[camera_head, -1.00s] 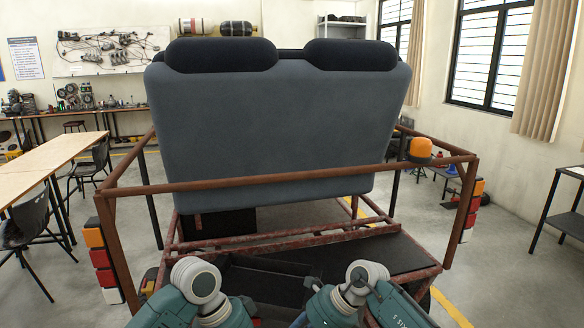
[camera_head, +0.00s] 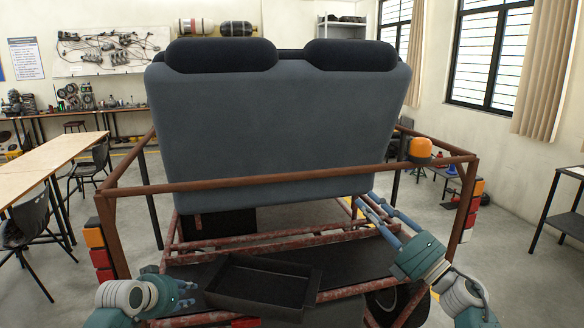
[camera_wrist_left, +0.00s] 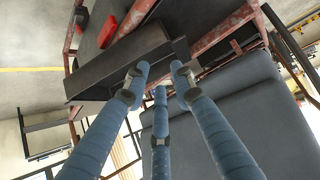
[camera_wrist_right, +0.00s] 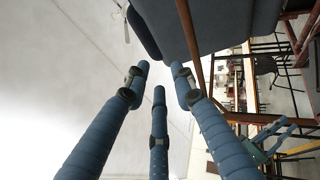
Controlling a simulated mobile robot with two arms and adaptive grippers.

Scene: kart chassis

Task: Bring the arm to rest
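My left gripper (camera_head: 185,293) is at the lower left of the head view, beside the left end of the black tray (camera_head: 262,285). Its three blue fingers are spread and empty in the left wrist view (camera_wrist_left: 158,75), where the tray (camera_wrist_left: 120,62) lies just beyond the tips; contact cannot be told. My right gripper (camera_head: 374,207) points up and left near the lower right corner of the grey seat back (camera_head: 280,125). Its fingers are also spread with nothing between them in the right wrist view (camera_wrist_right: 159,74).
The rusty kart frame (camera_head: 290,184) has a rail across the front of the seat and posts on both sides. An orange beacon (camera_head: 420,148) sits at the right. Tail lights (camera_head: 100,258) flank the frame. Open floor (camera_head: 530,260) lies to the right.

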